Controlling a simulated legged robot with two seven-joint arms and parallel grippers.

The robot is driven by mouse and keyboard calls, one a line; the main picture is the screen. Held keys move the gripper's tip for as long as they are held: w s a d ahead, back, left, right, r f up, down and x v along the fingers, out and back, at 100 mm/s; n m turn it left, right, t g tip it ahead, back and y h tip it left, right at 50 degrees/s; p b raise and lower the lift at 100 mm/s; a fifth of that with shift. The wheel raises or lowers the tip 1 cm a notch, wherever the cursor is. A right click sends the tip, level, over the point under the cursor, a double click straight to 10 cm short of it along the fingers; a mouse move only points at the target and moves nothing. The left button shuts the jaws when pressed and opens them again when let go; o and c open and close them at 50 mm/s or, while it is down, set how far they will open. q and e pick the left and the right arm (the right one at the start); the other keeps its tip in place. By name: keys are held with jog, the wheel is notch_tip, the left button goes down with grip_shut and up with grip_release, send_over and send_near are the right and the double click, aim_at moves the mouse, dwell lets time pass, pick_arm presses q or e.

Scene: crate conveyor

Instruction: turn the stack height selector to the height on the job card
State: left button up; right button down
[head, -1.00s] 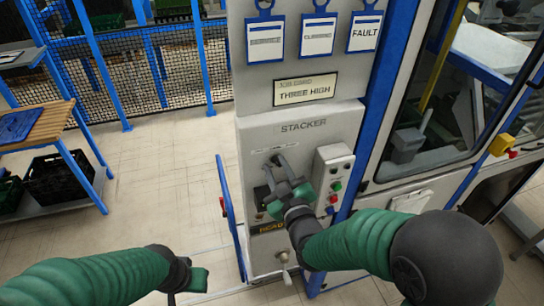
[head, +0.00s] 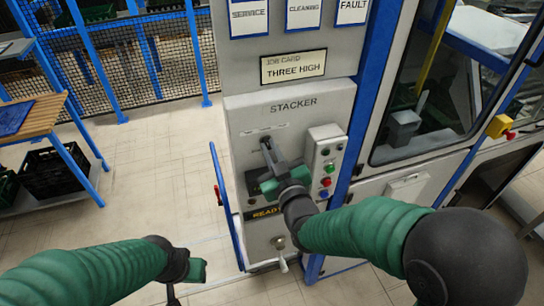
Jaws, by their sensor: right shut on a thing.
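The job card (head: 293,67) on the stacker cabinet reads THREE HIGH. Below it is the grey STACKER panel (head: 320,98), where the selector's dark handle (head: 267,148) sticks out. My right gripper (head: 268,178) is shut on the selector handle, its green and dark parts covering much of it. The scale marks by the selector are too small to read, so its setting cannot be told. My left gripper (head: 196,271) is low in front of the cabinet, away from the panel; its fingers are not clear.
A box with several coloured buttons (head: 325,165) sits close to the right of my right gripper. A yellow READY-like label (head: 262,212), partly hidden, and a small lever (head: 281,245) are below. Blue-rimmed tags hang above. A wooden table (head: 38,115) stands left; the floor between is clear.

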jog(key=shift+m+b, duration=1.1)
jog(key=shift+m, duration=0.1)
jog(key=shift+r+m, duration=0.3)
jog(key=shift+m, duration=0.1)
jog(key=c, duration=1.5)
grip_release()
jog(key=shift+f, duration=0.1)
pick_arm(q)
jog(key=f, duration=0.4)
jog(key=shift+a, duration=0.25)
pick_arm(e)
jog(key=shift+a, duration=0.1)
pick_arm(q)
jog(key=shift+s, duration=0.1)
pick_arm(e)
jog(key=shift+w+f, duration=0.1)
jog(key=shift+f, duration=0.1)
